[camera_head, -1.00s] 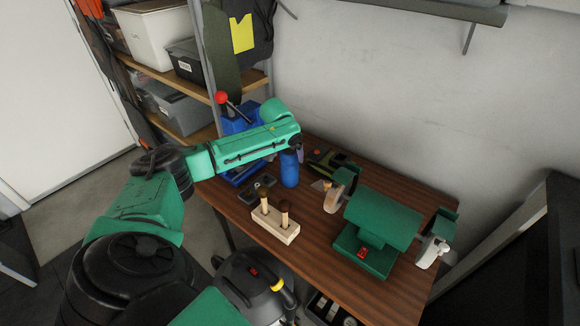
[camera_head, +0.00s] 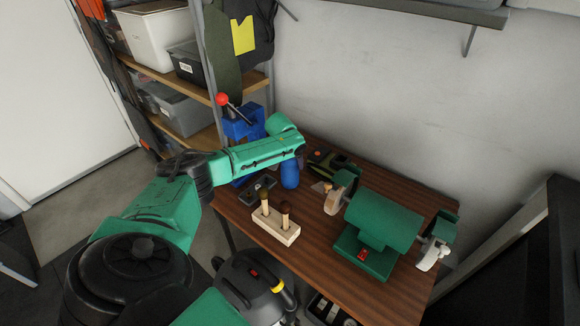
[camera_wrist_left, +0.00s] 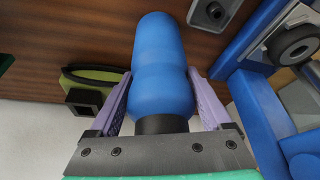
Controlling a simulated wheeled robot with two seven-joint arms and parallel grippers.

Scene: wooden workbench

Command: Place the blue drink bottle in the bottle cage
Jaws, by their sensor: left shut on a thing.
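The blue drink bottle (camera_wrist_left: 161,70) is between the two lilac fingers of my left gripper (camera_wrist_left: 162,105) in the left wrist view. The gripper is shut on it. In the head view the bottle (camera_head: 290,174) shows below the end of my left arm, over the back left part of the bench. I cannot tell whether its base touches the wood. My left gripper's fingers are mostly hidden by the arm in the head view. I cannot make out the bottle cage in either view. My right gripper is not in view.
A blue press with a red-knobbed lever (camera_head: 240,122) stands left of the bottle. A wooden block with two handled tools (camera_head: 276,230) and a green bench grinder (camera_head: 378,225) stand on the workbench (camera_head: 310,262). A green-black tool (camera_head: 330,163) lies behind. Bare wood lies between them.

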